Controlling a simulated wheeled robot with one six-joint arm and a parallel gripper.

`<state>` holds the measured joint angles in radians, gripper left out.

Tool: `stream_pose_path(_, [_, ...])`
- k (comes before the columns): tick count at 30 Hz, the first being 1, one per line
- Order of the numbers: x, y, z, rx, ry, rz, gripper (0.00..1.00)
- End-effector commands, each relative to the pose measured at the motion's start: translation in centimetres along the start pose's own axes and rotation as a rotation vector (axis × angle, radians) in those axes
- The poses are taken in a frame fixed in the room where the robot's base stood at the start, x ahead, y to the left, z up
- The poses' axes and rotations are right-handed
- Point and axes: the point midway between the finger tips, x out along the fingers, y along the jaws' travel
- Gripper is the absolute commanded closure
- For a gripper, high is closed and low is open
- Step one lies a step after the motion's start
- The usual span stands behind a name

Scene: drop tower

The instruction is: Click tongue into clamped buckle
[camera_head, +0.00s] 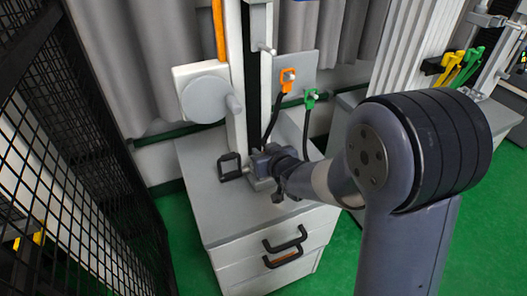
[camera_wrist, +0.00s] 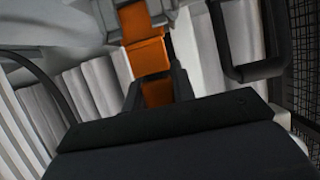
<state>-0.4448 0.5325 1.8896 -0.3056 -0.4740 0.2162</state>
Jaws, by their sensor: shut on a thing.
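In the wrist view an orange piece (camera_wrist: 157,93), perhaps the tongue, sits between the two dark fingers of my gripper (camera_wrist: 157,86). My gripper is shut on it. A wider orange part (camera_wrist: 145,56) lies just beyond, below a grey fitting (camera_wrist: 130,15) at the top edge. I cannot tell whether the orange parts are joined or whether the grey fitting is the buckle. In the head view my gripper (camera_head: 268,162) is low beside the upright column, above the grey cabinet top. The held piece and the clamped buckle cannot be made out there.
The grey cabinet (camera_head: 215,205) has black drawer handles. A black mesh fence (camera_head: 85,130) closes the left side. Green floor is free at right.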

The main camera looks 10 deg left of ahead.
Motion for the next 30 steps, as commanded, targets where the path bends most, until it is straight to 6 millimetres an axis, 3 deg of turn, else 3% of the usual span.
stream_pose_path(17, [0.17, 0.0, 0.4, 0.0, 0.0, 0.0, 0.88])
stream_pose_path(18, [0.16, 0.0, 0.38, 0.0, 0.0, 0.0, 0.75])
stream_pose_path(27, [0.14, 0.0, 0.32, 0.0, 0.0, 0.0, 0.5])
stream_pose_path(30, [0.14, 0.0, 0.33, 0.0, 0.0, 0.0, 0.5])
